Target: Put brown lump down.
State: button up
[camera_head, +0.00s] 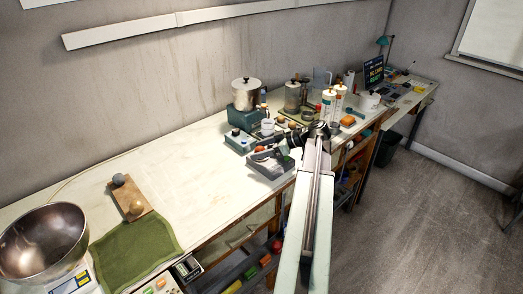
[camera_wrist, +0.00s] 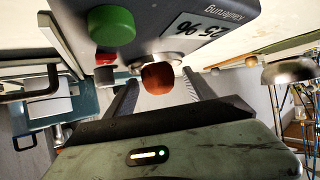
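A rounded orange-brown lump (camera_wrist: 157,78) shows between the two fingers of my gripper (camera_wrist: 160,80) in the wrist view. A narrow gap shows on each side of it, so the fingers look open around it. In the head view, my gripper (camera_head: 258,146) is at the end of my dark wrist, over the grey device on the bench; a small orange patch there looks like the same lump (camera_head: 259,149). Whether the lump touches the surface beneath it is hidden.
The grey device (camera_wrist: 200,35) has a green knob (camera_wrist: 111,25) and a label. A wooden board (camera_head: 127,197) with two lumps, a green cloth (camera_head: 135,250) and a metal bowl (camera_head: 42,240) lie at left. The bench middle is clear; jars and cups crowd its back right.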

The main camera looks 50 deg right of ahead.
jog(key=shift+s+d+r+p, duration=0.1)
jog(key=shift+s+r+p, duration=0.05)
jog(key=shift+r+p, duration=0.25)
jog(key=p+v, duration=0.5)
jog(key=v, duration=0.5)
jog(key=shift+s+d+r, duration=0.15)
jog(key=shift+s+d, duration=0.05)
jog(key=shift+s, duration=0.1)
jog(key=shift+s+d, duration=0.15)
jog(key=shift+s, duration=0.2)
